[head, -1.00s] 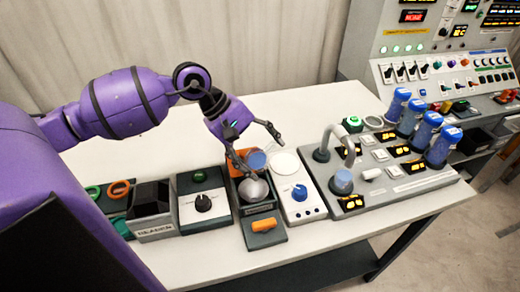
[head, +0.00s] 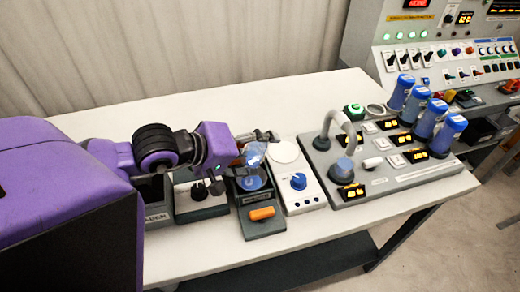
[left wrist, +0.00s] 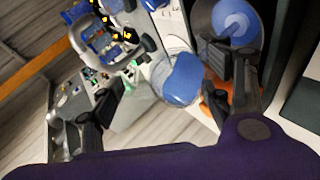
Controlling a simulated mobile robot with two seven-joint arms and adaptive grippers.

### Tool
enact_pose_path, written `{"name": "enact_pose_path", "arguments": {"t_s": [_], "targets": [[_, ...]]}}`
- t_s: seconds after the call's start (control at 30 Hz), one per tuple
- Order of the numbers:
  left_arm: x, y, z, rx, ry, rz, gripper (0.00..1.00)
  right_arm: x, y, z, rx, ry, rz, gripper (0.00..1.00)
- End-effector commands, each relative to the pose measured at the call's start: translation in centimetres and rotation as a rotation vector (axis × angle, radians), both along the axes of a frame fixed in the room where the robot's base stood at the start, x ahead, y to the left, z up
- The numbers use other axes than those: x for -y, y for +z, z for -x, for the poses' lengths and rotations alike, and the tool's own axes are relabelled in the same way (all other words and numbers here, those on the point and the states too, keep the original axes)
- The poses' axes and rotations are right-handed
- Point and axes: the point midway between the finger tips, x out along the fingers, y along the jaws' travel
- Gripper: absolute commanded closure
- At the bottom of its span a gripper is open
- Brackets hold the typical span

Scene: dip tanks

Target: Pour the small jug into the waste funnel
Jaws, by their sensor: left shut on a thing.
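The small jug (head: 254,154) is clear with blue liquid in it. My left gripper (head: 254,147) is shut on it and holds it tilted above the back of a dark unit. The jug also shows between the fingers in the left wrist view (left wrist: 178,80), with blue inside. Just below it, the waste funnel (head: 252,182) is a round grey bowl with blue in it, set in the dark unit. The funnel shows at the top right of the left wrist view (left wrist: 240,25). I cannot tell whether liquid is flowing. My right gripper is not in view.
An orange handle (head: 262,213) sits at the front of the dark unit. A white panel with a blue knob (head: 299,181) stands to its right. Further right is a grey console (head: 400,178) with a curved pipe and several blue cylinders. The back of the table is clear.

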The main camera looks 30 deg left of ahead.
Motion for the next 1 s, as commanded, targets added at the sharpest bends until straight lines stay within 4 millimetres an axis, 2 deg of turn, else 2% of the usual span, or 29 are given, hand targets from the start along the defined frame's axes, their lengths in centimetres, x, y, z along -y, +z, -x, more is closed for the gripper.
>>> {"name": "enact_pose_path", "arguments": {"t_s": [0.23,0.6,1.0], "targets": [[0.1,-0.4,0.3,0.055,0.001,-0.019,0.65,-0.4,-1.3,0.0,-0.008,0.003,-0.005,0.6],[0.2,-0.6,0.7,0.134,0.001,-0.048,0.65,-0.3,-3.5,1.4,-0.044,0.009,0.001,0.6],[0.7,-0.2,2.2,0.454,0.003,-0.16,0.65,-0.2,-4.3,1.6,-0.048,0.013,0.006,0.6]]}}
